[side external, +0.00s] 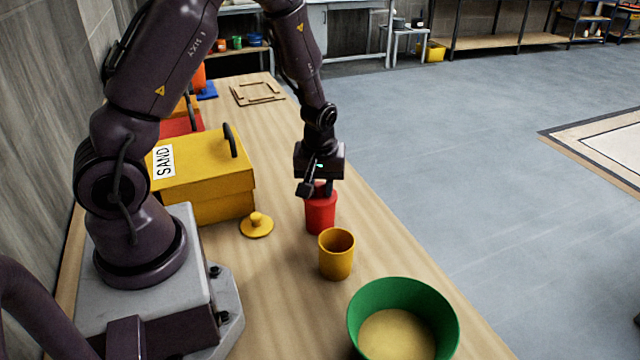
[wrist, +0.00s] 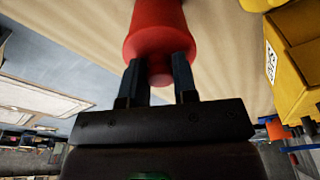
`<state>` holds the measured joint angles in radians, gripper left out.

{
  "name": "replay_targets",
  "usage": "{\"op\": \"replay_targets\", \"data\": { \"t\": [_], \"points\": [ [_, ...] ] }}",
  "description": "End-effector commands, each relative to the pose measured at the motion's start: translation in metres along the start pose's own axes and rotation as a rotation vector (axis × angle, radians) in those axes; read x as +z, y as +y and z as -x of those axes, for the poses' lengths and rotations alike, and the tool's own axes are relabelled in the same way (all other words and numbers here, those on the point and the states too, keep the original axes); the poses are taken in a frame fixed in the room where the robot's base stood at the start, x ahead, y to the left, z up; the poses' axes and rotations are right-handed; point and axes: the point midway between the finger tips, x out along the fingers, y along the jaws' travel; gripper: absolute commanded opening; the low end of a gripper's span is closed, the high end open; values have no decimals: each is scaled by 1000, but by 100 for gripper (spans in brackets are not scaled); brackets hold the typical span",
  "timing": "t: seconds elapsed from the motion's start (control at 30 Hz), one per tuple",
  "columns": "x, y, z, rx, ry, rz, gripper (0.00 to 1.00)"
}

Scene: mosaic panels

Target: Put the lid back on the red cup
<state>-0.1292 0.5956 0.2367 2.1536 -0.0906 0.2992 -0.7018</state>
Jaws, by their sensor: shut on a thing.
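The red cup (side external: 320,214) stands upright on the wooden table, right of the yellow box. My gripper (side external: 316,187) is directly above it, pointing down. In the wrist view, my gripper (wrist: 158,72) is shut on the knob of the red lid (wrist: 159,50), with one finger on each side. The lid is at the mouth of the red cup (wrist: 158,14). I cannot tell whether it is fully seated, as the fingers hide much of the rim in the side view.
An open yellow cup (side external: 336,256) stands just in front of the red cup. A yellow lid (side external: 257,225) lies on the table to the left. A green bowl (side external: 359,327) with sand-coloured contents is nearer. The yellow SAND box (side external: 212,168) stands at the left.

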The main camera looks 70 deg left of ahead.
Motion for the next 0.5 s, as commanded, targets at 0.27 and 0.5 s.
{"op": "replay_targets", "data": {
  "t": [0.27,0.5],
  "points": [
    [0,0,0,0,0,-1,5],
    [0,0,0,0,0,-1,57]
  ]
}}
